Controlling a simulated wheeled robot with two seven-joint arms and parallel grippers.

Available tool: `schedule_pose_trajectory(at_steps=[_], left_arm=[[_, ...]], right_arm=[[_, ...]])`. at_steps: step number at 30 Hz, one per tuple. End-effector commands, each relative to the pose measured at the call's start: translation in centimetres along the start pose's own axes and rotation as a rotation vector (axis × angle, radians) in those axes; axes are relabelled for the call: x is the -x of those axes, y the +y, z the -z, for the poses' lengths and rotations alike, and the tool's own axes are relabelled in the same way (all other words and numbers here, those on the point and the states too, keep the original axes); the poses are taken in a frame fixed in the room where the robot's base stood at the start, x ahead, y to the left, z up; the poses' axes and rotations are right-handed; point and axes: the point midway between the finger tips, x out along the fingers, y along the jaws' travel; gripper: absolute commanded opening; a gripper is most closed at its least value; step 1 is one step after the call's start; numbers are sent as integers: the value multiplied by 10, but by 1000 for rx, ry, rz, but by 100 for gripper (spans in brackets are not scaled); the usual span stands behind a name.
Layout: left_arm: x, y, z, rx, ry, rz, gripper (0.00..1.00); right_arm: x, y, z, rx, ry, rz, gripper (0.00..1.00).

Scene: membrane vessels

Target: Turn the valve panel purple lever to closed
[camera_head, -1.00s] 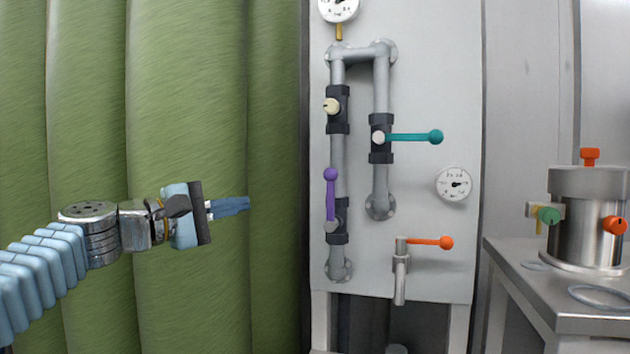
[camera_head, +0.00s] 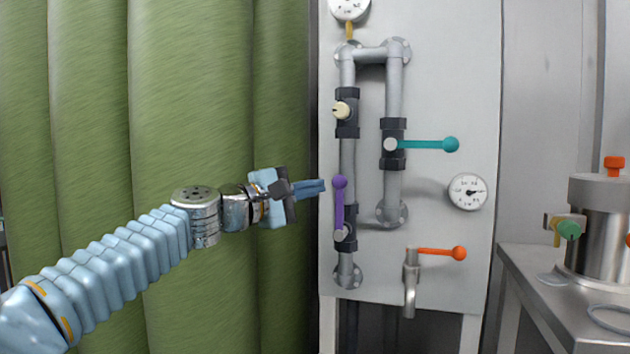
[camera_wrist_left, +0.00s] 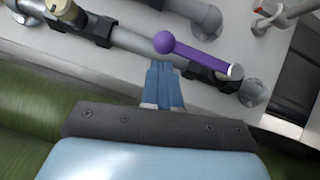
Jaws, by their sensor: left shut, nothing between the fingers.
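The purple lever (camera_head: 339,205) is on the left pipe of the valve panel (camera_head: 450,90). It points upward along the pipe, with its ball at the top and its pivot (camera_head: 341,234) at the bottom. My left gripper (camera_head: 322,186) is shut and empty, just left of the purple ball. In the left wrist view the shut fingertips (camera_wrist_left: 161,68) appear just below the purple ball (camera_wrist_left: 164,42); whether they touch it I cannot tell. My right gripper is not in view.
A teal lever (camera_head: 425,144) and an orange lever (camera_head: 440,252) point right on the panel. A cream knob (camera_head: 343,109) sits above the purple lever. A green curtain (camera_head: 190,90) hangs to the left. A steel vessel (camera_head: 597,235) stands on a table at right.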

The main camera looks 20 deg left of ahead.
Motion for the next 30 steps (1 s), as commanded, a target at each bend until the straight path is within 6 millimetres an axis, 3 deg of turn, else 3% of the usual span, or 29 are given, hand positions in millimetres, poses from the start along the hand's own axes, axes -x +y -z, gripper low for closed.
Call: schedule_pose_trajectory(at_steps=[17,30], left_arm=[[-7,1,-7,-4,0,3,0],[-12,4,-15,-78,-1,52,0]], right_arm=[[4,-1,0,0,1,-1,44],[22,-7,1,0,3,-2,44]])
